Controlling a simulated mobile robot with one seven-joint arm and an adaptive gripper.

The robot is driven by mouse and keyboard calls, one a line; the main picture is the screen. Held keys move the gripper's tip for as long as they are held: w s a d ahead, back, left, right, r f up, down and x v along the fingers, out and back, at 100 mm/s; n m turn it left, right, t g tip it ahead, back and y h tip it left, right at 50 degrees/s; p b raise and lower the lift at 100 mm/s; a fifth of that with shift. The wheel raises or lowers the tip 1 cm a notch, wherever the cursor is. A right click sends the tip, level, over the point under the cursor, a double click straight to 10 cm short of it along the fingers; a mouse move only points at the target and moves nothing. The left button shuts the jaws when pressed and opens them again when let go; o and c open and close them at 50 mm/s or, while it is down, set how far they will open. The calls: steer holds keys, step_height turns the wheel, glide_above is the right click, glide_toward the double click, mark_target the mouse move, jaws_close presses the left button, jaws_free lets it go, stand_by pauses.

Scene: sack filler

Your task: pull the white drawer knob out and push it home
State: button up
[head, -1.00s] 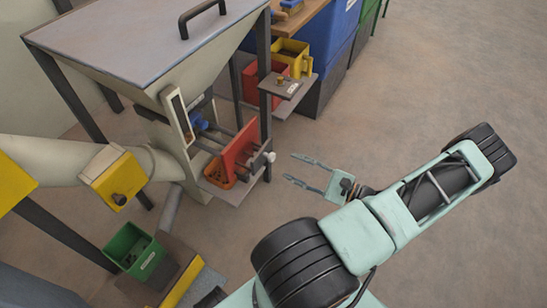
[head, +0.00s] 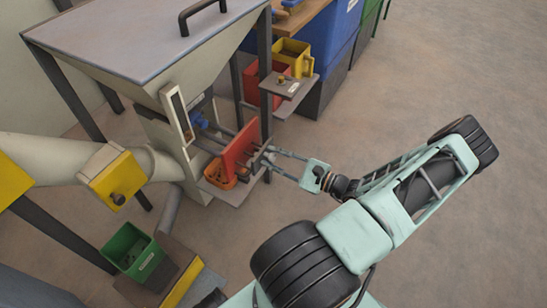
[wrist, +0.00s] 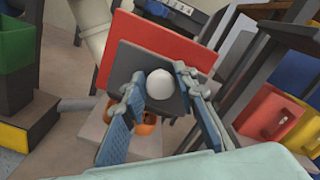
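The white drawer knob (wrist: 160,84) is round and sits on a dark grey plate (wrist: 128,62) in front of a red panel. The red panel also shows in the head view (head: 239,146). My gripper (head: 270,160) has reached the front of the panel from the right. In the wrist view its two blue-grey fingers (wrist: 160,98) stand on either side of the knob, apart, with the knob between their tips. Narrow gaps seem to remain, so it looks open around the knob. In the head view the fingers mostly hide the knob.
A dark frame post (head: 265,100) and a small shelf (head: 290,86) stand close behind the gripper. Red (head: 262,84) and yellow bins (head: 291,57) are at the back. The floor to the right is clear.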

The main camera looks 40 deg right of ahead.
jaws_close()
steer(key=shift+s+d, duration=0.2)
steer(key=shift+s, duration=0.3)
steer(key=o, duration=0.5)
jaws_free()
steer(key=v, duration=1.2)
